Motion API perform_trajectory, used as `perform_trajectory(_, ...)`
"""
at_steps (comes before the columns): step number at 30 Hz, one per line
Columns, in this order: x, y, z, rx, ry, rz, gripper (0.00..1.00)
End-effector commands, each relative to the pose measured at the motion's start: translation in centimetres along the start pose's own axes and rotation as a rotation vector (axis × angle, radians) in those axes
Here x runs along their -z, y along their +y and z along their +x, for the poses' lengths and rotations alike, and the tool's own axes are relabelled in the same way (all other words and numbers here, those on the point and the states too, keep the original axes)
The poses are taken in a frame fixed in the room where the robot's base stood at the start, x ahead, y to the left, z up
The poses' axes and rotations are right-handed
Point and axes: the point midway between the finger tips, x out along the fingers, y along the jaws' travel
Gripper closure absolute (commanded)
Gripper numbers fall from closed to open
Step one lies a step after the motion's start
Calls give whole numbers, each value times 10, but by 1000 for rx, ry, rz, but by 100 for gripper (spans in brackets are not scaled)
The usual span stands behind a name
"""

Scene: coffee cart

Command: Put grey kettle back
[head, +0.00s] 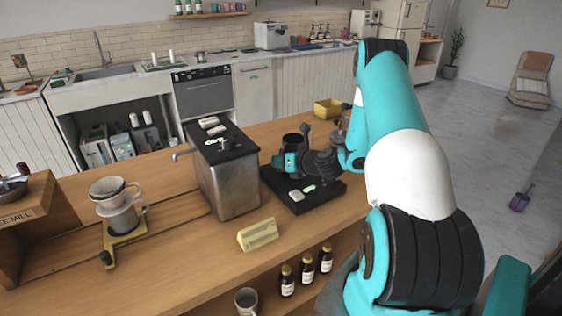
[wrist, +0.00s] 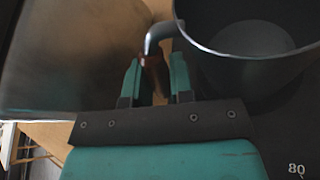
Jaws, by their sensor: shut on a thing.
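The grey kettle (head: 293,141) is a dark, open-topped pot at the back left of a black base plate (head: 325,194) on the wooden counter. In the wrist view the kettle (wrist: 262,68) fills the upper right, its rim and inner bottom showing. My gripper (head: 284,162) is beside the kettle in the head view. In the wrist view its teal fingers (wrist: 154,80) are shut on the brown-tipped handle. The kettle looks upright. I cannot tell whether its bottom touches the plate, as my wrist partly hides it.
A steel water boiler (head: 230,180) with a tap stands close left of my gripper. A yellow tray (head: 328,108) is behind. A cream sign (head: 257,235) stands near the front edge, with several bottles (head: 306,268) on the shelf below. A dripper stand (head: 122,215) is further left.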

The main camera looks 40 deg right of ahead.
Motion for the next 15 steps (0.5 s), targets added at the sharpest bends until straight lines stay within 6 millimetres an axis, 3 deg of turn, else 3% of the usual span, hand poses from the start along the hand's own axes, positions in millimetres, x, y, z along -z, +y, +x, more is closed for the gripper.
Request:
perform_trajectory(5,2,-1,1,0,-1,-1,100)
perform_trajectory(6,4,-1,1,0,1,1,76)
perform_trajectory(9,3,-1,1,0,1,1,53)
perform_trajectory(15,3,-1,1,0,1,1,53)
